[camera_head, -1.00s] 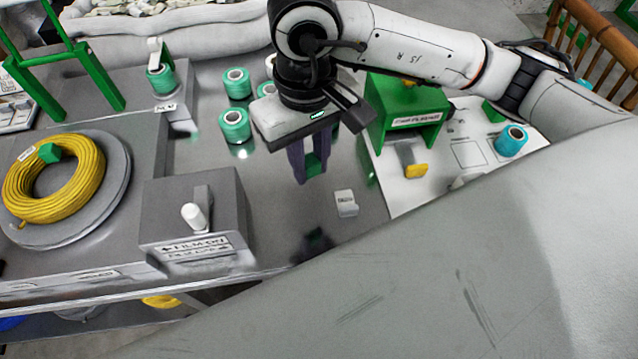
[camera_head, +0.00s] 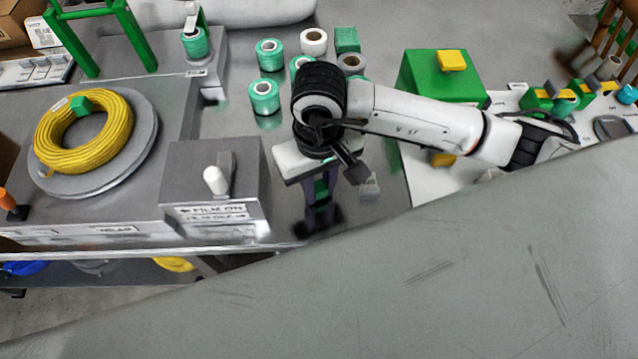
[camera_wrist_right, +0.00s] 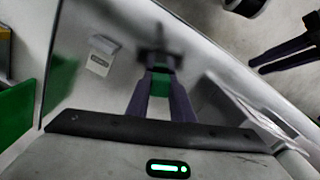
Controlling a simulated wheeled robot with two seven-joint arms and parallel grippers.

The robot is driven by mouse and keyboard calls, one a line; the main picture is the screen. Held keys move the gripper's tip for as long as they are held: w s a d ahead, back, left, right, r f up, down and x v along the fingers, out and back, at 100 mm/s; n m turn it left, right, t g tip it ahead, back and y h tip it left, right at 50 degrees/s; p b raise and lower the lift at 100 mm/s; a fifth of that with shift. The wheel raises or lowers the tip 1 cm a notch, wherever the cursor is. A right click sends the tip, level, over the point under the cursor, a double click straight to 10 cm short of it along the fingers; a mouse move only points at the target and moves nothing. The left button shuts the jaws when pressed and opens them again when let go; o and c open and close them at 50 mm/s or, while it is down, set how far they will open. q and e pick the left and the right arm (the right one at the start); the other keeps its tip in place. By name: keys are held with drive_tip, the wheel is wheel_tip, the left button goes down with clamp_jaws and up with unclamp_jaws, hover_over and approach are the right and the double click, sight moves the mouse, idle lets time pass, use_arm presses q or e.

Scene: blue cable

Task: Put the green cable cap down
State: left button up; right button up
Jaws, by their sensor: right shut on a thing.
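My right gripper (camera_head: 320,203) points down low over the grey table, just right of the switch box. Its dark purple fingers are shut on the green cable cap (camera_head: 321,187), with only a small piece of green showing between them. The right wrist view also shows the green cap (camera_wrist_right: 161,82) between the fingers (camera_wrist_right: 160,64). The fingertips look close to the shiny tabletop and nearly meet their dark reflection; I cannot tell whether the cap touches the table. My left gripper does not show in the head view.
The switch box (camera_head: 213,190) with a white knob stands close to the left. A yellow cable coil (camera_head: 84,132) lies on a round disc farther left. Several teal spools (camera_head: 264,96) stand behind. A green stand (camera_head: 420,75) is at right. A small pale block (camera_wrist_right: 99,63) lies near the gripper.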

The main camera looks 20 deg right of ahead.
sight(319, 186)
drive_tip(key=shift+f+b, duration=0.35)
drive_tip(key=shift+b, duration=0.2)
drive_tip(key=shift+s+f+b, duration=0.15)
drive_tip(key=shift+f+b, duration=0.1)
drive_tip(key=shift+b, duration=0.1)
drive_tip(key=o, duration=1)
drive_tip(key=shift+s+f, duration=0.1)
drive_tip(key=shift+f, duration=0.05)
drive_tip(key=shift+r+p, duration=0.45)
drive_tip(key=shift+p, duration=0.1)
drive_tip(key=r, duration=1.2)
drive_tip(key=shift+w+r, duration=0.2)
drive_tip(key=shift+r, duration=0.15)
